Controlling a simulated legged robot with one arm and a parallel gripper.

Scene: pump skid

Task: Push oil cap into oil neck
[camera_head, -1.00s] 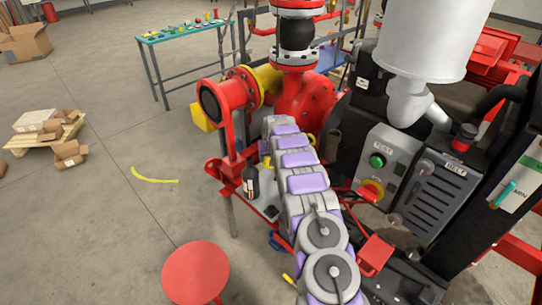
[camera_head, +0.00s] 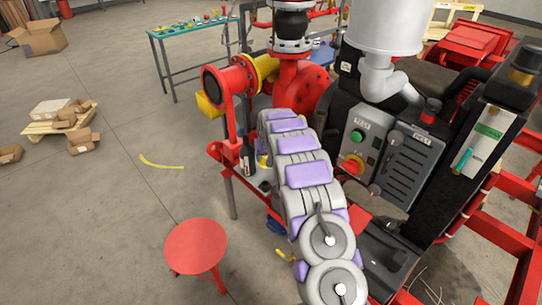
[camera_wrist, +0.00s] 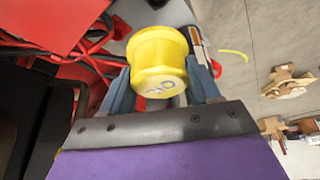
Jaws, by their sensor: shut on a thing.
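In the wrist view, my gripper (camera_wrist: 161,78) is shut on the yellow oil cap (camera_wrist: 158,52), one blue-grey finger on each side. In the head view, my arm reaches away over the skid and hides the gripper and the cap. I cannot make out the oil neck in either view.
The black engine with its control panel (camera_head: 384,150) stands right of my arm, under a white canister (camera_head: 385,25). A red pipe flange (camera_head: 212,88) and a dark bottle (camera_head: 247,160) are to its left. A red stool (camera_head: 196,246) stands on open floor.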

